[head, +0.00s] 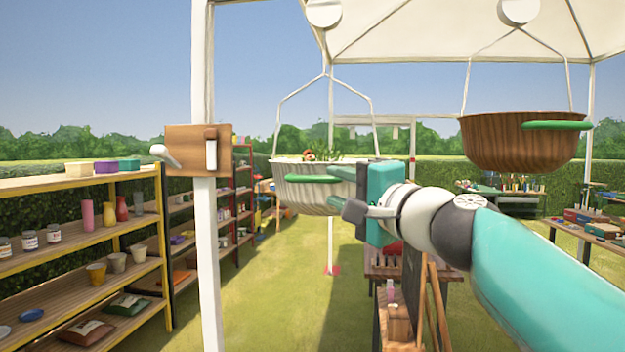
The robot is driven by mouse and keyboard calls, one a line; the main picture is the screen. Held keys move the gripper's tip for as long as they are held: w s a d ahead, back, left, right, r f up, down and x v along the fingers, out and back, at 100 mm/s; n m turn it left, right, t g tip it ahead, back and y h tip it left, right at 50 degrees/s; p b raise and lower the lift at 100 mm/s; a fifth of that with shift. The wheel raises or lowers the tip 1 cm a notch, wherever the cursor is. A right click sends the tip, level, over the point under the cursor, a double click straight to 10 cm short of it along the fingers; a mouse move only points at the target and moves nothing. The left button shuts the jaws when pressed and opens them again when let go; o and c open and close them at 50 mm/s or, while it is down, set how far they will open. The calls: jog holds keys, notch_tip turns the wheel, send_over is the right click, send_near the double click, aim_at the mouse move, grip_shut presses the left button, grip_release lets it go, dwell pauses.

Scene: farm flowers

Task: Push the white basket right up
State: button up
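The white basket (330,168) hangs by thin white lines from a round white fitting (324,13) under the canopy. It has a green handle (303,207) on its near side. A small brown item and some green leaves show above its rim. My gripper (350,192) is at the right side of the basket in the picture and covers part of it. Its teal body and dark finger overlap the basket, and I cannot tell whether they touch. The finger gap is not clear.
A brown basket (520,150) hangs at right. Shelves (85,240) stand at left. Grass (275,300) is open between the post and a table (385,268).

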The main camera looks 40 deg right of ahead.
aim_at(318, 180)
jog(key=w, duration=0.4)
jog(key=w+r, duration=0.1)
jog(key=w, duration=0.1)
jog(key=shift+w+d, duration=0.35)
jog(key=shift+w, duration=0.05)
jog(key=shift+c, duration=0.4)
grip_shut()
